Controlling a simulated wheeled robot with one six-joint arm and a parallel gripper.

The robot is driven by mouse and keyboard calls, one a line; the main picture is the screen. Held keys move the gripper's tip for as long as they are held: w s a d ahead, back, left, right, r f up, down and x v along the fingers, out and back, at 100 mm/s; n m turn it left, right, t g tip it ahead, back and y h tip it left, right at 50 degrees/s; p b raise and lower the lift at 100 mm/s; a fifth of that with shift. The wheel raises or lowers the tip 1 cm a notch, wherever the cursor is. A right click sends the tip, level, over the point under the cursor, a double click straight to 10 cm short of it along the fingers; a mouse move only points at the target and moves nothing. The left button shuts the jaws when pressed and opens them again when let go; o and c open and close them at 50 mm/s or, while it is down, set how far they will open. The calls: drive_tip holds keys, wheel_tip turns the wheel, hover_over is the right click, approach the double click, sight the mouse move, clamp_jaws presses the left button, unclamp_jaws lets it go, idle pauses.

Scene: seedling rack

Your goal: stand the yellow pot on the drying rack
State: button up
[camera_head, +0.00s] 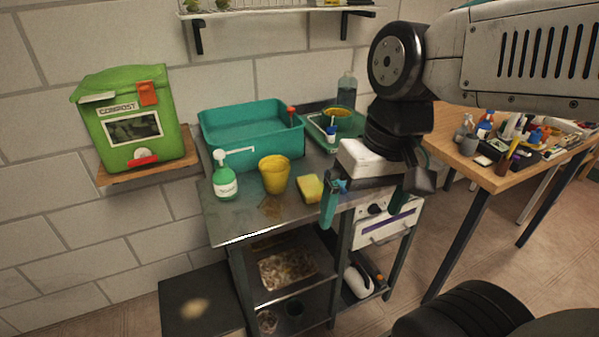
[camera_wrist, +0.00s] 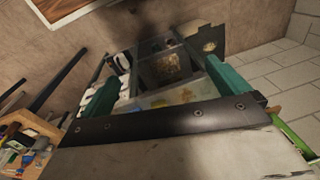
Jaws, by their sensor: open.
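The yellow pot (camera_head: 274,174) stands upright on the metal bench (camera_head: 240,226), between a green pump bottle and a yellow sponge. My gripper (camera_head: 366,208) hangs at the bench's right front, to the right of the pot and apart from it. Its two teal fingers are spread with nothing seen between them; they also show in the wrist view (camera_wrist: 168,92). A small yellow patch on the bench shows between the fingers there, too blurred to name. A wire rack (camera_head: 280,8) on the wall above the bench, cut by the top edge, may be the drying rack.
A teal basin (camera_head: 252,150) stands behind the pot, with the pump bottle (camera_head: 226,182) left and the sponge (camera_head: 311,189) right. A green tray (camera_head: 315,128) and clear bottle (camera_head: 347,88) are farther back. A compost bin (camera_head: 130,122) is left; a cluttered wooden table (camera_head: 480,168) is right.

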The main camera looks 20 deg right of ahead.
drive_tip(key=w+a+f+m+y, duration=0.2)
drive_tip(key=w+a+m+y, duration=0.35)
drive_tip(key=w, duration=0.35)
drive_tip(key=m+t+y, duration=0.3)
drive_tip(key=m+t, duration=0.5)
drive_tip(key=m, duration=1.2)
approach(262, 165)
drive_tip(key=shift+t, duration=0.3)
drive_tip(key=x, duration=0.5)
drive_tip(key=shift+s+f, duration=0.25)
drive_tip(key=shift+f, duration=0.15)
drive_tip(key=shift+w+a+f, duration=0.15)
drive_tip(key=shift+w+a, duration=0.2)
drive_tip(key=shift+a, duration=0.05)
drive_tip(key=c, duration=1.1)
